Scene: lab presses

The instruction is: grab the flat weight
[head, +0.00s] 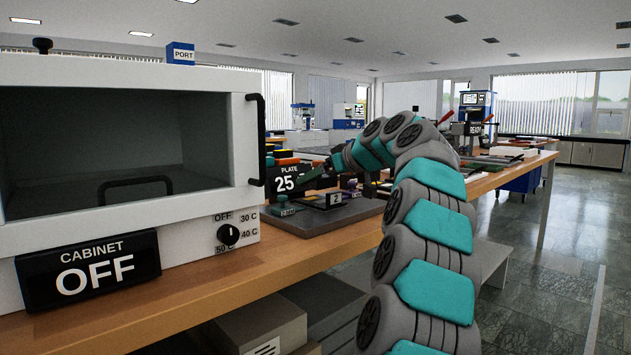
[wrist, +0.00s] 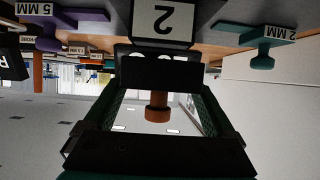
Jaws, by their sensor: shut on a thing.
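In the wrist view, which is upside down, a dark block (wrist: 160,72) sits between my fingertips, and my gripper (head: 334,166) is shut on it. I take this block to be the flat weight. Pale characters show at its edge, partly cut off. An orange-brown knob (wrist: 157,106) shows between the finger bars. In the head view my gripper is over the bench, right of the PLATE 25 sign (head: 287,182). The held piece is too small to make out there. Whether it touches the surface below is hidden.
The grey cabinet (head: 215,205), marked OFF, stands left on the wooden bench (head: 190,285). Open floor lies right.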

